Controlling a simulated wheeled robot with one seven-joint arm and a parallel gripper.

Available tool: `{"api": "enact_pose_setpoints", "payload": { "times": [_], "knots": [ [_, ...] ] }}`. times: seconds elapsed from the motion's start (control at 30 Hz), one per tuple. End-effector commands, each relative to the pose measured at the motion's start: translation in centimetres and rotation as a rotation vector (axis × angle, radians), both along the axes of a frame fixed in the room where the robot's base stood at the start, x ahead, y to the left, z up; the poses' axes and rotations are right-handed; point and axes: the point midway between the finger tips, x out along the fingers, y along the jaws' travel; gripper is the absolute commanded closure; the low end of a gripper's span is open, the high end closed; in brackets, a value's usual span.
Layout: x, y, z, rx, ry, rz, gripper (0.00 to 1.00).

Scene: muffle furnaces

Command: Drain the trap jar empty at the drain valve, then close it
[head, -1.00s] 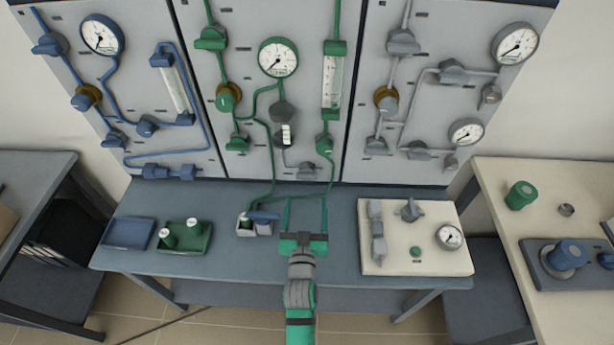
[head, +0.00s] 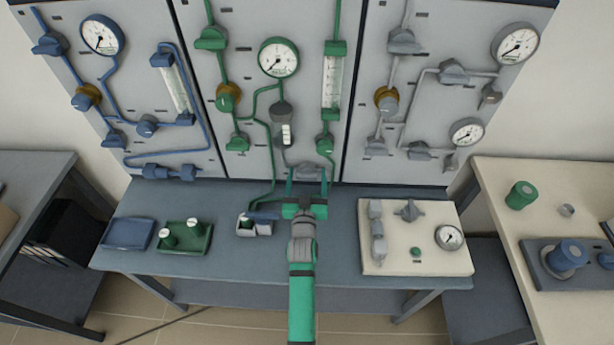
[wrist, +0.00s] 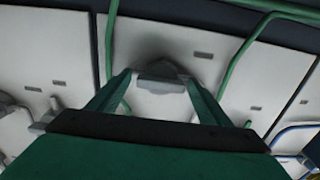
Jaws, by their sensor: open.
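The trap jar (head: 286,133) is a small clear jar with a grey cap on the middle, green-piped panel. Its contents are too small to make out. The drain valve (head: 306,172), a grey handle low on that panel, is below and right of the jar. My gripper (head: 307,181) is open and empty, with a finger to each side of the drain valve in the picture. In the wrist view the valve (wrist: 160,85) shows between the two green fingertips. I cannot tell whether the fingers touch it.
Below the panel is a blue-grey bench (head: 330,262). It holds a blue tray (head: 129,234), a green tray (head: 186,250) with white-topped bottles, a small grey holder (head: 254,231), and a cream board (head: 390,262) with a gauge. Thin green lines run down beside my gripper.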

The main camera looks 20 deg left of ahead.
Motion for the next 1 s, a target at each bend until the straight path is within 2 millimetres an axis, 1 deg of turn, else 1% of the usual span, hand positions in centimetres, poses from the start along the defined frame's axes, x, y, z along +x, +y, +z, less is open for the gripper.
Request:
{"api": "enact_pose_setpoints", "payload": {
  "times": [0.23,0.27,0.3,0.37,0.4,0.73,0.87,1.0],
  "knots": [
    [0.06,0.02,0.00,0.000,0.000,0.000,0.28],
    [0.05,0.01,0.00,0.000,0.000,0.000,0.35],
    [0.05,0.01,0.01,0.000,0.000,0.000,0.45],
    [0.05,0.00,0.01,0.000,0.000,0.000,0.59],
    [0.05,0.00,0.01,0.000,0.000,0.000,0.69],
    [0.04,-0.03,0.02,-0.027,-0.008,-0.001,0.69],
    [0.05,-0.07,0.02,-0.080,-0.023,-0.002,0.69],
    [0.05,-0.08,0.01,-0.169,-0.049,-0.002,0.69]
  ]
}}
